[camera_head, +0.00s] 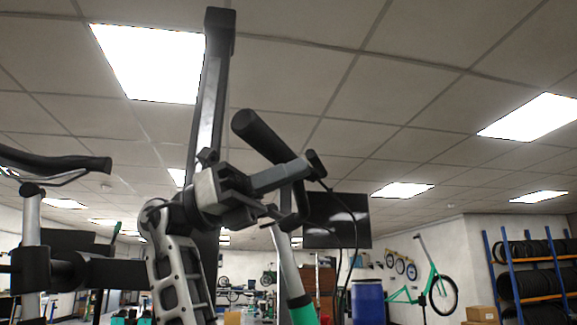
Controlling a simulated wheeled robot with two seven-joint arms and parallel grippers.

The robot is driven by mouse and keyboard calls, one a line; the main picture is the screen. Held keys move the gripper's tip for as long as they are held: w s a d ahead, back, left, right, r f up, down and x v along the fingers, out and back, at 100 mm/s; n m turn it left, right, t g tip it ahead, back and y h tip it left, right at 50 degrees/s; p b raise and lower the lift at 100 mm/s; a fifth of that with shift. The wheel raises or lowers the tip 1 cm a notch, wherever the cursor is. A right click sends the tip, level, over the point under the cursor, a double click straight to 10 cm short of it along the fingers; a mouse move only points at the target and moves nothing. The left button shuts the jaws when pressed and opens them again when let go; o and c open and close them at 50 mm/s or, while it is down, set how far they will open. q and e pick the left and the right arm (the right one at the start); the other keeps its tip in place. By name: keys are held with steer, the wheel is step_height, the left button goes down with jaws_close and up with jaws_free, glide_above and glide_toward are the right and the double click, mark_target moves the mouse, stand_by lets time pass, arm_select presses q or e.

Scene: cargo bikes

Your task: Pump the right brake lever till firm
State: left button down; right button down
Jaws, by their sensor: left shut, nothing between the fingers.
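A black handlebar grip (262,137) slants down to the right in the middle of the head view, above a green bike tube (300,305). My left gripper (298,173) is shut and empty, with its grey fingers pointing right across the bar just below this grip. Dark lever-like parts (301,205) hang close under the fingers. I cannot tell the brake lever clearly from the gripper there, nor whether they touch. Another black grip (80,164) with a thin lever under it is at the far left. My right gripper is not in view.
A tall dark post (208,105) rises close behind my left wrist. A thin black cable (353,235) hangs right of the gripper. Farther back are a wall screen (337,222), a blue barrel (368,302), a green bike (425,285) and a tyre rack (530,270).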

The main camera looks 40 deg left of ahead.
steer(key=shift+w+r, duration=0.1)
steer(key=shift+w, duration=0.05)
arm_select(q)
steer(key=shift+d, duration=0.1)
steer(key=shift+w+d+f+t, duration=0.15)
steer(key=shift+f+t, duration=0.05)
steer(key=shift+t, duration=0.4)
steer(key=t+y, duration=0.1)
steer(key=t, duration=0.1)
steer(key=w+d+n+t+y+b, duration=0.1)
steer(key=t, duration=0.1)
steer(key=d+f+n+t+y, duration=0.1)
steer(key=t, duration=0.1)
steer(key=shift+w+d+f+y+b, duration=0.1)
steer(key=shift+w+d+y+b, duration=0.1)
steer(key=shift+y+b, duration=0.15)
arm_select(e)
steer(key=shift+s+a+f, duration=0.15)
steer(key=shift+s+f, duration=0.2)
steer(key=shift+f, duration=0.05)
arm_select(q)
steer(key=shift+f, duration=0.1)
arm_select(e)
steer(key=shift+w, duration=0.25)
